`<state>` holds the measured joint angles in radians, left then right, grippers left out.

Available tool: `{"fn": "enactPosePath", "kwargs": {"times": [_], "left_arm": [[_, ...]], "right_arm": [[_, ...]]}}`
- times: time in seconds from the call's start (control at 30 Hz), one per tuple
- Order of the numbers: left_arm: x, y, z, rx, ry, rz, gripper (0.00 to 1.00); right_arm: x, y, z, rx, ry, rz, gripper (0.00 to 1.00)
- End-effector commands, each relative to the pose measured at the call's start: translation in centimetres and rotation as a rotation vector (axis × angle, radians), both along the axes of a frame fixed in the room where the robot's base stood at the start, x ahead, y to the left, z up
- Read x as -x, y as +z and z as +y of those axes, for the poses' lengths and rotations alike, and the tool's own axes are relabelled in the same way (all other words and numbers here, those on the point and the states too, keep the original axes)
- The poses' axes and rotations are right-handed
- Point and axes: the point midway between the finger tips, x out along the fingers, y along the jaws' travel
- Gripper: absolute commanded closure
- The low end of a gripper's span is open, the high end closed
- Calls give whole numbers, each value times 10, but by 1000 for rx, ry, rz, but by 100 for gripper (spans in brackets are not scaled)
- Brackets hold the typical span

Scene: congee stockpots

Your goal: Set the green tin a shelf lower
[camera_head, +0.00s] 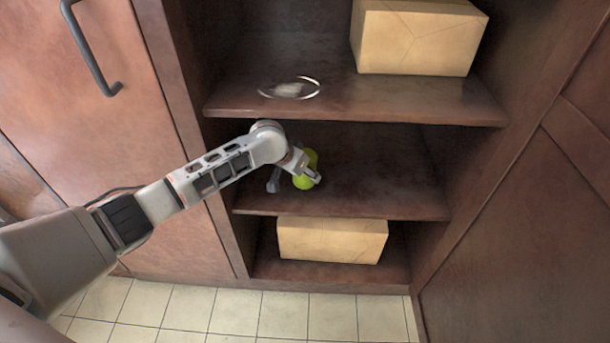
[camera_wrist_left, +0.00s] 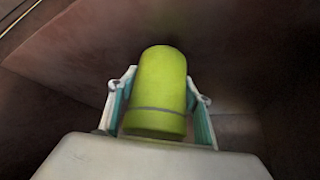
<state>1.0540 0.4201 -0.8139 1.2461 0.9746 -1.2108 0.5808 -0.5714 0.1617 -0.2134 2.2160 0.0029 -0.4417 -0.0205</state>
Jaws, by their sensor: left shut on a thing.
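The green tin (camera_head: 305,180) is at the middle shelf (camera_head: 380,190), near its left part, partly hidden by my gripper. My left gripper (camera_head: 296,184) reaches in from the left and is shut on the tin. In the left wrist view the green tin (camera_wrist_left: 160,90) stands between the two fingers (camera_wrist_left: 160,108), one on each side. I cannot tell whether the tin touches the middle shelf. The upper shelf (camera_head: 410,108) is above the arm's reach into the cabinet. My right gripper is not in view.
Another box (camera_head: 332,240) sits on the lowest level. The middle shelf's right half is clear. Cabinet side walls flank the opening.

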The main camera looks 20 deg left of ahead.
Motion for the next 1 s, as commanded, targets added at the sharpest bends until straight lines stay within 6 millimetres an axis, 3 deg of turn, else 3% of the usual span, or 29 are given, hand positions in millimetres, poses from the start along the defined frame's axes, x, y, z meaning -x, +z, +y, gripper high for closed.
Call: {"fn": "enactPosePath", "kwargs": {"times": [0.03, 0.2, 0.47, 0.5, 0.57, 1.0], "left_arm": [[4, -15, 2, -2, 0, 12, 81], [2, -11, 2, -2, 1, 4, 81], [2, -13, 2, -2, 1, 3, 81], [3, -14, 2, -3, 1, 4, 49], [3, -14, 2, -3, 1, 4, 34], [4, -7, 3, -4, 1, 2, 34]], "right_arm": [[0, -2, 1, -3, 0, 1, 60], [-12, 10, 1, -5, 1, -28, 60], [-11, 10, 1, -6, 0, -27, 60], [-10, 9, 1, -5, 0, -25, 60], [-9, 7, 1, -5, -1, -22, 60], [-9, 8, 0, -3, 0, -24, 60]]}}
